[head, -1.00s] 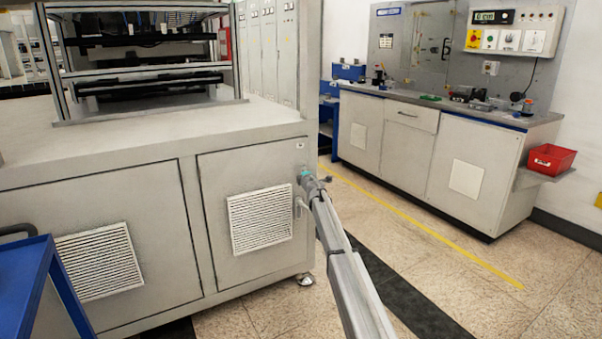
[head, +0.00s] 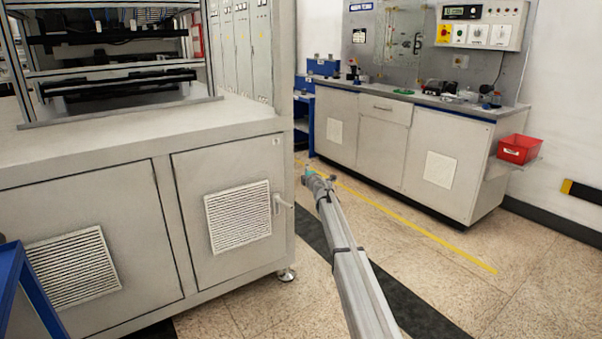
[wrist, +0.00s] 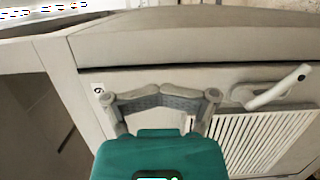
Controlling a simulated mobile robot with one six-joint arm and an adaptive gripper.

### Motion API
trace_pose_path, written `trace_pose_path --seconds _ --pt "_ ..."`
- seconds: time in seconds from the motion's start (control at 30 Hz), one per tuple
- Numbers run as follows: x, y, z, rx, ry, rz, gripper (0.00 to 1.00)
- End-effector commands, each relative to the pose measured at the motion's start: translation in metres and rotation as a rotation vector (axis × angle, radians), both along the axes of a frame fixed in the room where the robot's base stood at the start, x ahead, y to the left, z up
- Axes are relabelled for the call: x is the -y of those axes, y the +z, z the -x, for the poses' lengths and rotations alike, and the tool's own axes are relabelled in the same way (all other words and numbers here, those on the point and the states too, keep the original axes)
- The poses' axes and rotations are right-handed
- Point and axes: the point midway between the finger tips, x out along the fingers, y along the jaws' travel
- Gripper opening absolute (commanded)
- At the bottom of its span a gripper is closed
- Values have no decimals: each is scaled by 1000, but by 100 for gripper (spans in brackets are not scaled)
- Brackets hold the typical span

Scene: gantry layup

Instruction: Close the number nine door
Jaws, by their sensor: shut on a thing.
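The number nine door (head: 190,175) is the light grey door at the right end of the cabinet. In the head view it looks flush, or nearly flush, with the front; I cannot tell if it is fully shut. It has a vent, a small number label (wrist: 98,90) and a lever handle (head: 283,203). The handle also shows in the wrist view (wrist: 270,88). My gripper (head: 308,174) is right of the handle, visibly apart from it in the head view. In the wrist view my gripper (wrist: 160,92) has its fingers together over the door's edge area; nothing shows between them.
The cabinet (head: 110,130) carries a framed machine. A blue cart (head: 22,285) is at the lower left. A workbench (head: 405,150) with a red bin (head: 519,148) stands at the back right. Open floor (head: 445,275) lies between the cabinet and the bench.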

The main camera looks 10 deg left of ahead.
Motion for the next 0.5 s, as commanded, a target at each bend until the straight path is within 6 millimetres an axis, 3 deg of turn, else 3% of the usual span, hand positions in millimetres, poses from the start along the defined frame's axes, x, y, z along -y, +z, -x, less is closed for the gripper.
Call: trace_pose_path --seconds 0.23,0.27,0.5 --pt "1 0 0 0 0 0 0" --pt "1 0 0 0 0 0 53" --pt "18 2 9 -9 -48 -35 57"
